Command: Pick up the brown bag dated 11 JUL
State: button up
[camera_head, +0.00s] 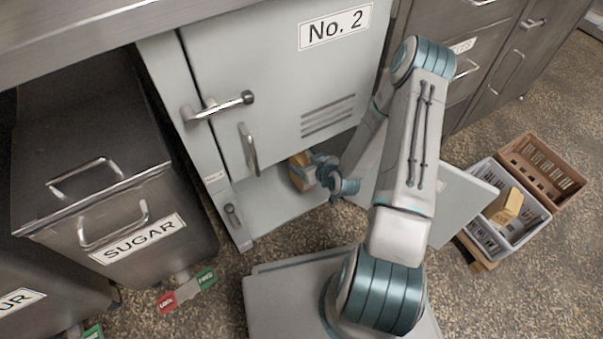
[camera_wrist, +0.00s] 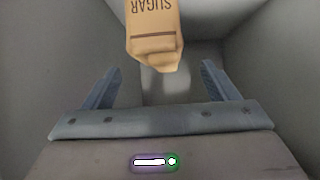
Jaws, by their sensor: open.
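A brown paper bag (camera_head: 299,172) stands inside the open lower compartment of the No. 2 cabinet (camera_head: 270,195). In the wrist view the bag (camera_wrist: 155,35) is upright in front of my gripper and reads SUGAR, upside down in the picture. No date can be read on it. My gripper (camera_wrist: 158,78) is open, with one finger on each side of the bag's line and the bag's near end a little beyond or at the fingertips. In the head view my gripper (camera_head: 318,172) is at the compartment mouth, close beside the bag and partly covering it.
Another brown bag (camera_head: 507,206) sits in a grey crate (camera_head: 482,236) at the right, next to a brown crate (camera_head: 572,178). The lower cabinet door (camera_head: 455,200) hangs open behind my arm. A SUGAR bin (camera_head: 110,190) stands at the left. Compartment walls surround my gripper closely.

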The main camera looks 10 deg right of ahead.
aim_at(303, 161)
jog(key=b+x, duration=0.1)
jog(key=x, duration=0.1)
jog(key=b+x, duration=0.2)
jog(key=x, duration=0.1)
jog(key=shift+d+f, duration=0.1)
jog(key=shift+f, duration=0.3)
jog(key=shift+w+f, duration=0.1)
jog(key=shift+w, duration=0.1)
grip_shut()
